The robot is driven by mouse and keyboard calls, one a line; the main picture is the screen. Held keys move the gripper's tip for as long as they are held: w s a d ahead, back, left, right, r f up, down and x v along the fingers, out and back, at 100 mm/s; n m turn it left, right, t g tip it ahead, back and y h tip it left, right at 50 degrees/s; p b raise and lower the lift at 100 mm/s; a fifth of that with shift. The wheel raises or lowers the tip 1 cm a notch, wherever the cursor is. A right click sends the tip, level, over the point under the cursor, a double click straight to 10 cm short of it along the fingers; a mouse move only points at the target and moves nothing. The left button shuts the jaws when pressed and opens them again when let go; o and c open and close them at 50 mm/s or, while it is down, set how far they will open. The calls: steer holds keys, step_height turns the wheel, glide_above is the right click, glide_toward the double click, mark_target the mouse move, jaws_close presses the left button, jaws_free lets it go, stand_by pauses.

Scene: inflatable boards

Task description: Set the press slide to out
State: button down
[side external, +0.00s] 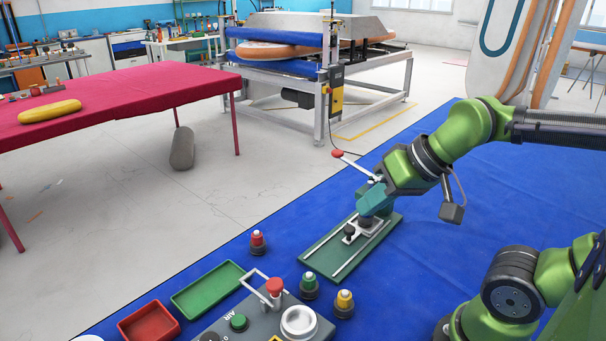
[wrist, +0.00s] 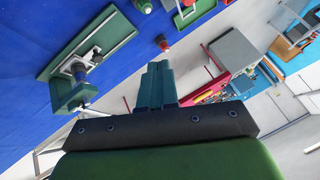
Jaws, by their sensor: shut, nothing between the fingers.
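The press slide is a green base plate (side external: 318,262) with two pale rails and a small carriage (side external: 358,228) carrying a dark knob. The carriage sits toward the far end of the rails, near the green press body. In the wrist view, the plate (wrist: 57,66) and carriage (wrist: 90,56) lie left of my fingers, with the press body (wrist: 75,97) beside them. My gripper (wrist: 158,64) is shut and empty, its teal fingers together. In the side view, my gripper (side external: 366,212) overlaps the far end of the slide and partly hides it. I see no clear contact.
A lever with a red knob (side external: 338,153) sticks up beside the press. A red button post (side external: 258,242), green post (side external: 310,285) and yellow post (side external: 344,302) stand near the slide. A grey control box (side external: 260,322), green tray (side external: 208,288) and red tray (side external: 148,325) are in front.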

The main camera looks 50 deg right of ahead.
steer(key=c, duration=1.7)
jaws_free()
steer(key=o, duration=0.5)
steer(key=shift+w+f+g, duration=0.6)
steer(key=shift+w+f, duration=0.1)
steer(key=shift+f, duration=0.1)
steer(key=o, duration=0.4)
steer(key=shift+n+g+h, duration=0.3)
steer(key=shift+n+g, duration=0.2)
steer(key=shift+g, duration=0.4)
steer(key=w, duration=0.1)
steer(key=w+d, duration=0.1)
steer(key=w, duration=0.2)
steer(key=shift+d+f, duration=0.2)
steer(key=shift+f, duration=0.2)
steer(key=w+d+f+n+g+h, duration=0.25)
steer(key=w+d+n+g, duration=0.2)
steer(key=w, duration=0.45)
steer(key=n+g+h, duration=0.2)
steer(key=n+g, duration=0.1)
steer(key=n, duration=0.5)
glide_toward(349, 228)
steer(key=shift+m, duration=0.25)
steer(key=x, duration=0.8)
steer(key=shift+s+f, duration=0.1)
steer(key=shift+f, duration=0.15)
